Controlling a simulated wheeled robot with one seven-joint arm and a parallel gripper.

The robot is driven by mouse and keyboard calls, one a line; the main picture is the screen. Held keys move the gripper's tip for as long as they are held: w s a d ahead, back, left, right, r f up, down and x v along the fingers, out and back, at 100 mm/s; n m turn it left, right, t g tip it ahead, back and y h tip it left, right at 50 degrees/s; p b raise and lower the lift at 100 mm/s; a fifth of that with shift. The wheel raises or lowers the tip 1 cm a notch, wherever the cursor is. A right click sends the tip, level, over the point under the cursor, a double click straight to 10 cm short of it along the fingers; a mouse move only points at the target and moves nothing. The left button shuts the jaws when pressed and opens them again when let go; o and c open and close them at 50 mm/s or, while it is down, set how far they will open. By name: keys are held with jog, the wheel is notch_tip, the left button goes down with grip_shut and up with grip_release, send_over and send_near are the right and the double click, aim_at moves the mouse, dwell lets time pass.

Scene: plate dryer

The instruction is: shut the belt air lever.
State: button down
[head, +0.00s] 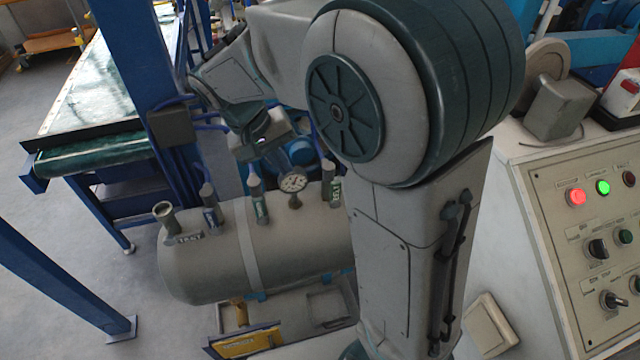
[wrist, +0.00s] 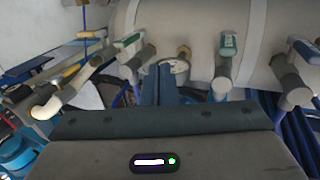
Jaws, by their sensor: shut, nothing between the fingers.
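Several labelled valve levers stand along the top of a grey tank (head: 200,270). In the head view these are a blue-labelled lever (head: 212,215), a green-labelled lever (head: 260,207) and another green-labelled lever (head: 336,192). I cannot read which one is the belt air lever. My gripper (wrist: 165,70) is shut and empty. In the wrist view its fingers overlap the round gauge (wrist: 178,68), between the pale-and-green-labelled lever (wrist: 130,55) on the left and the green-labelled lever (wrist: 226,60) on the right. No contact with a lever is visible. In the head view my arm hides the fingertips.
A pipe stub marked like "VENT" (head: 164,217) stands at the tank's left end. A blue post (head: 145,70) and a conveyor (head: 90,100) are behind on the left. A control panel (head: 590,220) with lit buttons is on the right. A yellow-handled pipe (wrist: 70,85) shows in the wrist view.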

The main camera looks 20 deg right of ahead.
aim_at(335, 195)
jog(key=d+f+p, duration=0.2)
jog(key=d+f, duration=0.5)
jog(key=f, duration=0.2)
jog(key=shift+d, duration=0.4)
jog(key=shift+f, duration=0.1)
